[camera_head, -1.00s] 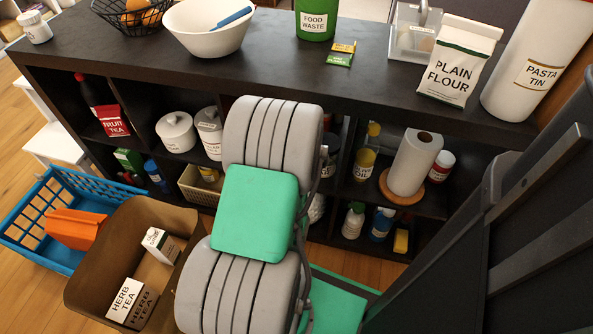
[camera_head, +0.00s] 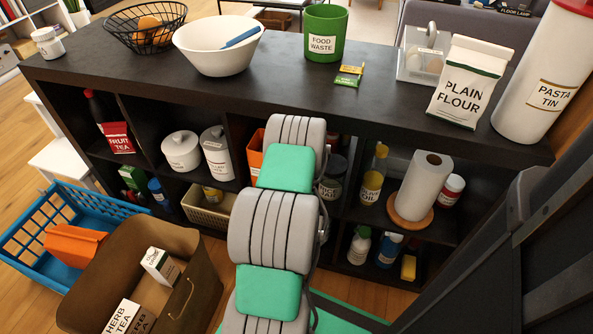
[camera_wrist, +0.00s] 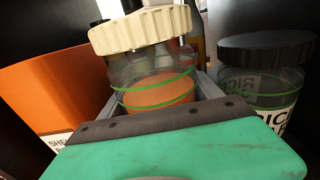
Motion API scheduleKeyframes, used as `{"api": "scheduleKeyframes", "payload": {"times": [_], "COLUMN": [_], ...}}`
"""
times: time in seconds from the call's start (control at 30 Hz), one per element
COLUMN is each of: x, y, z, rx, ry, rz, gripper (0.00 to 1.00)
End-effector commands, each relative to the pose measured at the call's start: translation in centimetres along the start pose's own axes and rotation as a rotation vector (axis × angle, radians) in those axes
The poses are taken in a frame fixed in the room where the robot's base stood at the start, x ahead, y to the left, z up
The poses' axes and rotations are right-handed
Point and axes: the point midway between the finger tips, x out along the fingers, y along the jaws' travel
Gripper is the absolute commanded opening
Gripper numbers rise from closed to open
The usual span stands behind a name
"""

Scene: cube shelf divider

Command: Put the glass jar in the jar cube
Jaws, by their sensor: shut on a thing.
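In the wrist view, a glass jar (camera_wrist: 150,80) with a ribbed cream lid, green bands and orange contents stands nearly upright, slightly tilted in the picture. My gripper (camera_wrist: 157,97) is shut on it, with a grey finger at each side. A black-lidded jar (camera_wrist: 262,85), its label partly reading RICE, stands close on the right. In the head view my arm reaches into an upper middle shelf cube and hides the gripper and the held jar. The black-lidded jar also shows there (camera_head: 333,180). Whether the held jar touches the cube floor cannot be told.
An orange box (camera_wrist: 50,90) stands close left of the held jar; it also shows in the head view (camera_head: 255,152). The dark shelf (camera_head: 380,118) has dividers between cubes. An oil bottle (camera_head: 373,178) and paper roll (camera_head: 418,185) fill the cube to the right.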

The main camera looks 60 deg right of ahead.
Motion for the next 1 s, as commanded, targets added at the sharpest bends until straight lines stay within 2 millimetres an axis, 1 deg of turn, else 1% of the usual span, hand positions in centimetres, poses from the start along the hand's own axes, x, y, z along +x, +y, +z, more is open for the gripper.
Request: {"api": "scheduleKeyframes", "payload": {"times": [0.13,0.2,0.3,0.53,0.67,0.7,0.93,1.0], "x": [0.8,0.7,0.7,0.7,0.7,0.7,0.7,0.6], "y": [0.2,0.2,0.2,0.2,0.2,0.2,0.2,0.2], "z": [-0.9,-2.5,-3.9,-3.7,-4.2,-4.1,-4.1,-4.1], "rx": [0.001,-0.001,-0.001,0.001,0.001,0.000,0.000,0.000], "ry": [-0.002,-0.002,-0.001,-0.003,-0.003,-0.001,0.000,0.000], "rz": [0.000,0.000,0.001,0.000,0.000,0.000,0.000,0.000], "gripper": [0.06,0.06,0.06,0.06,0.06,0.76,0.95,0.95]}}
